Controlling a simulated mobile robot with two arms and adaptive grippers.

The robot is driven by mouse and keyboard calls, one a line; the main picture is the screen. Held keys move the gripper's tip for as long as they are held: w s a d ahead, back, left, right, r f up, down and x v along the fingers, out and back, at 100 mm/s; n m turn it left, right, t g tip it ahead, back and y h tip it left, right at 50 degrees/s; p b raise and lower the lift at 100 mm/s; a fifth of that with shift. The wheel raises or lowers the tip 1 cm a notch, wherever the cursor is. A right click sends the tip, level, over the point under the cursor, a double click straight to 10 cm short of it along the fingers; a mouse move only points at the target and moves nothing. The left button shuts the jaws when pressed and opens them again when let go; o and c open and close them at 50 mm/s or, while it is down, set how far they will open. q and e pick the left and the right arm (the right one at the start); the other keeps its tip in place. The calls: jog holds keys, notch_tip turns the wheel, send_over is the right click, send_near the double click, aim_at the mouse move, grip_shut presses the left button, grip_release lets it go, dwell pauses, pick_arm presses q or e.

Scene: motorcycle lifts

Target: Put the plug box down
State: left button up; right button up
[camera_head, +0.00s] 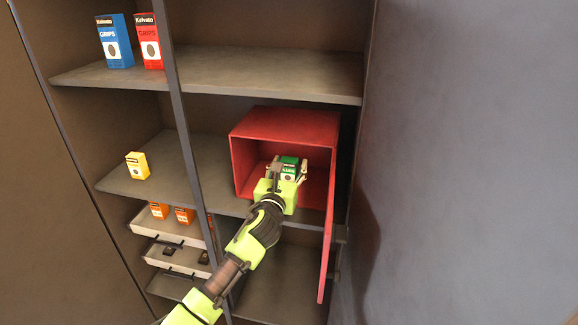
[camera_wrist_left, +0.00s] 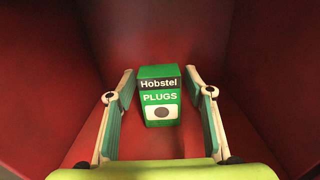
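The green plug box (camera_head: 290,166), marked "Hobstel PLUGS", stands upright inside the open red metal box (camera_head: 285,120). In the left wrist view the plug box (camera_wrist_left: 159,97) sits between the two fingertips of my left gripper (camera_wrist_left: 162,90), with a narrow gap on each side. My left gripper (camera_head: 288,172) reaches into the red box and is open around the plug box. The plug box's base appears to rest on the red floor. My right gripper is not in view.
The red box's door (camera_head: 327,230) stands open at the right, beside my left arm. A yellow box (camera_head: 137,165) is on the left middle shelf; blue (camera_head: 115,41) and red (camera_head: 149,41) grips boxes are above. Open drawers (camera_head: 165,224) are lower left.

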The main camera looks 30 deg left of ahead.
pick_arm(q)
jog(key=shift+r, duration=0.15)
jog(key=b+v, duration=0.1)
jog(key=v, duration=1.1)
